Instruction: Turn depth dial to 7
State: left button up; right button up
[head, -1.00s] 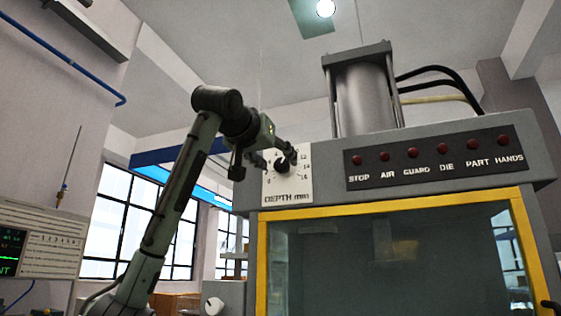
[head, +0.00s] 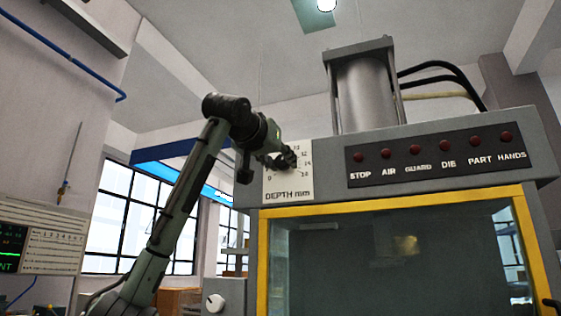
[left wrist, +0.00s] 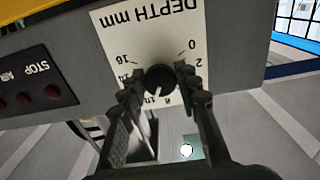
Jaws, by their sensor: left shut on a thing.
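The depth dial's white plate (head: 285,184), marked "DEPTH mm", is on the upper left of the press front. In the left wrist view the plate (left wrist: 150,38) appears upside down, with the black round knob (left wrist: 159,79) in its middle. The knob's white pointer line points down in that picture, towards the 8 and 10 marks; I cannot read it exactly. My left gripper (head: 284,159) is shut on the knob; in the left wrist view its fingers (left wrist: 158,84) stand on both sides of it. The fingers hide some numbers. My right gripper is not in view.
Right of the dial is a dark panel (head: 440,160) with several red lamps. Below is the press window in a yellow frame (head: 390,198). A grey cylinder (head: 367,95) stands on top of the press. A control screen (head: 12,247) is at far left.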

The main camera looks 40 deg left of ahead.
pick_arm(q)
jog(key=n+b, duration=0.1)
jog(key=n, duration=0.4)
jog(key=shift+d, duration=0.15)
jog(key=shift+n+b, duration=0.55)
jog(key=shift+n, duration=1.15)
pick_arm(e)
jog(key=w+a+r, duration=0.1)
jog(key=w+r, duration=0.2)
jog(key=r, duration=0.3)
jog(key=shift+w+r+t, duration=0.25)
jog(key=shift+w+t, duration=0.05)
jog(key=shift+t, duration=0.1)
pick_arm(q)
jog(key=o, duration=1.2)
jog(key=shift+c, duration=0.2)
jog(key=shift+s, duration=0.1)
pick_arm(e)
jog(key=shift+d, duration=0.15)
pick_arm(q)
jog(key=v, duration=1.2)
jog(key=shift+f, duration=0.1)
